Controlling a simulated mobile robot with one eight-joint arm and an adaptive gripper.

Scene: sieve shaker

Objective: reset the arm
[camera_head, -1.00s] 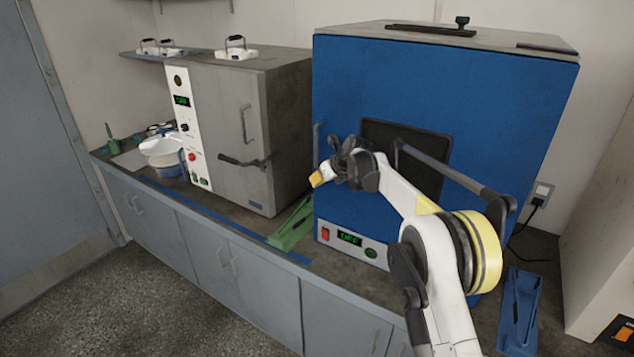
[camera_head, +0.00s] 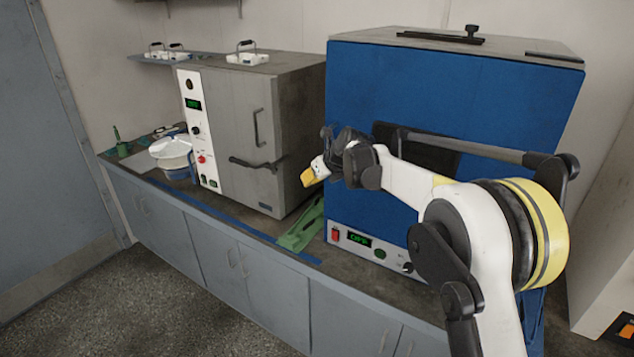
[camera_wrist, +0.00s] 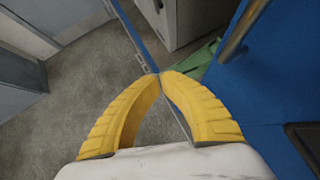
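My gripper (camera_head: 311,176) hangs in front of the left edge of the blue furnace (camera_head: 450,90), above the worktop. In the wrist view its two yellow fingers (camera_wrist: 160,75) curve together and meet at the tips. Nothing shows between them, so it is shut and empty. My arm reaches in from the lower right and is bent at the large yellow-banded joint, covering part of the furnace front.
A grey oven (camera_head: 240,125) stands left of the furnace. A green stand (camera_head: 303,228) lies on the worktop below my gripper. The floor (camera_head: 170,290) before the cabinets is clear.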

